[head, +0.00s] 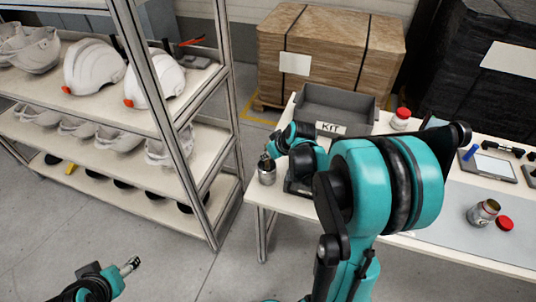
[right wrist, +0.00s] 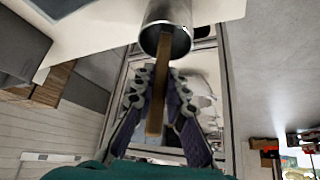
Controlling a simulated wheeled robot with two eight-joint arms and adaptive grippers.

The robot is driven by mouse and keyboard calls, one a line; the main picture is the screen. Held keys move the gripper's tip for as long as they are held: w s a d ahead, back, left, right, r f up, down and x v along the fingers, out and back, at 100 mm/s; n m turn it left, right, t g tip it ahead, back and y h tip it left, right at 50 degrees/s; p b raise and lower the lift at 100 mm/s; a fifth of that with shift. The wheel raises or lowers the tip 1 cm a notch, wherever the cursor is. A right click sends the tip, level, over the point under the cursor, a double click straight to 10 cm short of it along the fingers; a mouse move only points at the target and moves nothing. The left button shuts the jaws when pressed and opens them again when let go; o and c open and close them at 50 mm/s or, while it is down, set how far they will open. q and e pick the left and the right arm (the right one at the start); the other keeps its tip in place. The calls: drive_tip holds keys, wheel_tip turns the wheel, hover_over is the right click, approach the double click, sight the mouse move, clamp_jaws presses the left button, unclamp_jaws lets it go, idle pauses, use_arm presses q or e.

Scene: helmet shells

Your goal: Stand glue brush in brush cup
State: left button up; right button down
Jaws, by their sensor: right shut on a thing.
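The brush cup (head: 266,175) is a small metal cylinder at the left end of the table in the head view. In the right wrist view its open mouth and shiny wall (right wrist: 181,42) show at the top. The glue brush shows there as a brown wooden handle (right wrist: 156,105), running from the cup's mouth down between my fingers. My right gripper (right wrist: 157,82) is shut on the brush; in the head view this gripper (head: 268,158) is right above the cup. The brush's lower end is hidden in the cup mouth. My left gripper (head: 131,265) is low at the left, away from the table.
A grey bin labelled KIT (head: 335,106) stands behind my right arm. A red-lidded jar (head: 401,119), another jar (head: 483,212) and a red lid (head: 504,223) are on the table. A shelf rack with white helmet shells (head: 94,67) stands at the left, with bare floor between.

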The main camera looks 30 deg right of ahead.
drive_tip(key=shift+f+b, duration=0.55)
drive_tip(key=shift+f, duration=0.25)
drive_tip(key=c, duration=1.5)
unclamp_jaws()
drive_tip(key=shift+o, duration=0.2)
drive_tip(key=shift+s+r, duration=0.1)
drive_tip(key=shift+r, duration=0.05)
drive_tip(key=v, duration=1.1)
drive_tip(key=shift+s+r, duration=0.2)
drive_tip(key=shift+r, duration=0.1)
